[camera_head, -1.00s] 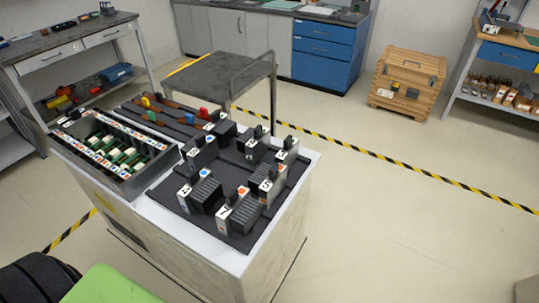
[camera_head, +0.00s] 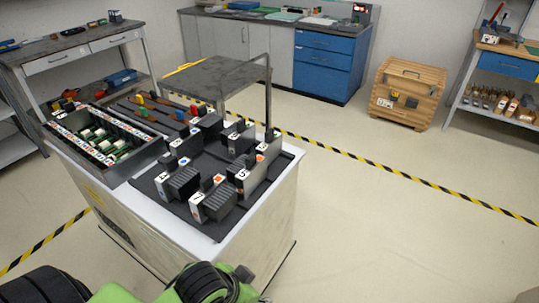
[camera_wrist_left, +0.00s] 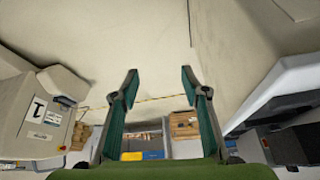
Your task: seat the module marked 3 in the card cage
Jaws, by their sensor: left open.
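The card cage (camera_head: 140,168) is a long dark tray on the left of the covered cart's top. It holds green boards between strips of coloured labels. Several grey-black modules with white, numbered faces stand on a dark mat (camera_head: 222,229) to its right. The front one (camera_head: 203,206) reads 7 and another (camera_head: 241,179) appears to read 5. I cannot make out which one is marked 3. My left gripper (camera_wrist_left: 157,80) is open and empty in the left wrist view, with floor beyond its fingers. In the head view only parts of my green arm show, at the bottom. My right gripper is not seen.
Cables with coloured connectors (camera_head: 143,98) lie behind the cage. A grey trolley (camera_head: 215,75) with a raised handle stands close behind the cart. A wooden crate (camera_head: 408,93) is farther back. The floor right of the cart is clear, crossed by striped tape.

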